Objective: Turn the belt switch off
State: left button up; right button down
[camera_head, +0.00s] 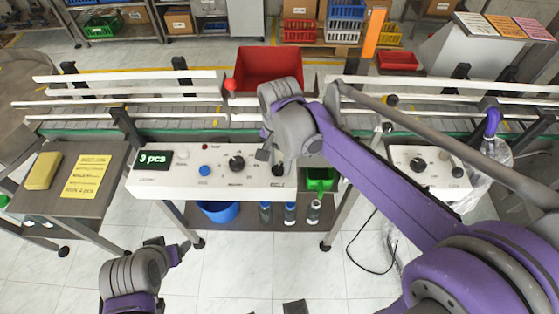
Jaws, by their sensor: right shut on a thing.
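A white control panel (150,187) runs along the front of the conveyor. It carries a green "3 pcs" display (153,160), a blue button (204,171), a black knob (236,162) and a dark switch (277,170) at its right part. My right gripper (266,154) reaches down to that right part, shut on what looks like the dark switch; its wrist hides part of the contact. The switch's exact position and label are too small to read. My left gripper (181,253) is low at the front left, away from the panel; its finger opening is unclear.
The conveyor (75,132) with white rails lies behind the panel. A red bin (268,64) stands behind it. A second panel (425,185) is at the right. Below are a blue bowl (217,212), a green bin (319,180) and bottles. A side table (65,205) is at the left.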

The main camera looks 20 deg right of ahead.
aim_at(276, 167)
jog(key=shift+n, duration=0.3)
jog(key=n, duration=0.5)
jog(key=shift+w+a+n, duration=0.1)
jog(key=shift+a+n, duration=0.1)
jog(key=shift+n, duration=0.1)
jog(key=n, duration=0.5)
jog(key=shift+a+n+b, duration=0.2)
jog(key=shift+n+b, duration=0.1)
jog(key=shift+b, duration=0.1)
dwell(0.3)
jog(key=shift+c, duration=2.1)
grip_release()
jog(key=shift+r, duration=0.15)
notch_tip(276, 167, up, 11)
jog(key=shift+f+p, duration=0.2)
jog(key=shift+p, duration=0.15)
